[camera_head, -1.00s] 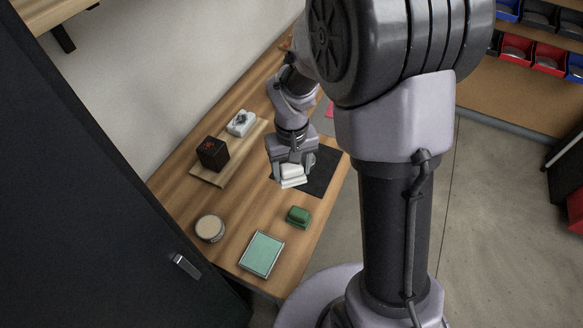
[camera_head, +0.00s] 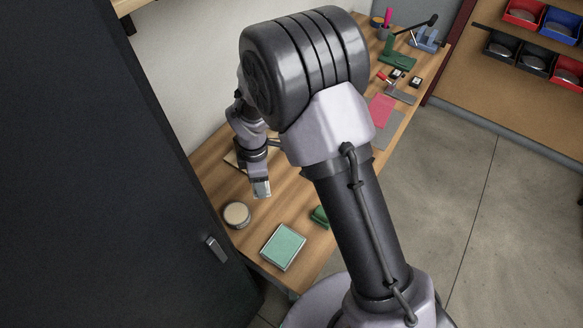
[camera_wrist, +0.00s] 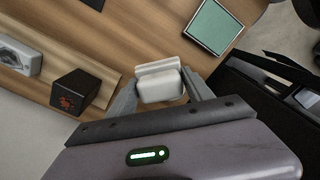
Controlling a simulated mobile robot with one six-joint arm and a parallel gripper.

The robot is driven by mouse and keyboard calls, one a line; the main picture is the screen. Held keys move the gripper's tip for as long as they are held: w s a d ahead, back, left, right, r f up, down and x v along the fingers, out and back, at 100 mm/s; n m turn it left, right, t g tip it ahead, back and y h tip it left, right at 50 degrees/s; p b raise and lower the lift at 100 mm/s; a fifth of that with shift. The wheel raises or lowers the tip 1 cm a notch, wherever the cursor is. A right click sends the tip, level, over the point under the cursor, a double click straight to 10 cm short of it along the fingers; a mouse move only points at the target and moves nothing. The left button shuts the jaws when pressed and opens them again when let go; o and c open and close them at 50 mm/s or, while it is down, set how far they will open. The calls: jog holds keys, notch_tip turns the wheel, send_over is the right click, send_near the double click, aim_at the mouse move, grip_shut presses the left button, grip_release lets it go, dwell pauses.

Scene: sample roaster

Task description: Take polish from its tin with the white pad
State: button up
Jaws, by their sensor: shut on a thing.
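The white pad (camera_wrist: 160,86) is held between the two fingers of my gripper (camera_wrist: 158,97) in the wrist view. It has a block-like grip and a flat white edge beyond it. In the head view my gripper (camera_head: 261,188) hangs over the wooden bench, behind and a little right of a round tin. This tin (camera_head: 236,214) is open and shows a beige, level surface; I take it for the polish tin. The pad looks apart from the tin. I cannot make out the tin in the wrist view.
A green-topped square tray (camera_head: 283,247) lies right of the tin, with a green block (camera_head: 319,216) beside it, partly behind my arm. The wrist view shows a black box (camera_wrist: 75,92) and a white item (camera_wrist: 18,56). A dark cabinet (camera_head: 100,180) closes off the left.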

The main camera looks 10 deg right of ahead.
jog(key=s+a+f+n, duration=0.2)
jog(key=a+f+n, duration=0.2)
jog(key=a+n, duration=0.5)
notch_tip(320, 180, down, 6)
jog(key=b, duration=0.3)
jog(key=shift+r+b, duration=0.15)
jog(key=shift+b, duration=0.15)
jog(key=shift+s+d+f+b, duration=0.1)
jog(key=shift+f+b, duration=0.25)
jog(key=shift+f, duration=0.2)
dwell(0.9)
notch_tip(320, 180, up, 7)
jog(key=p, duration=0.5)
dwell(0.6)
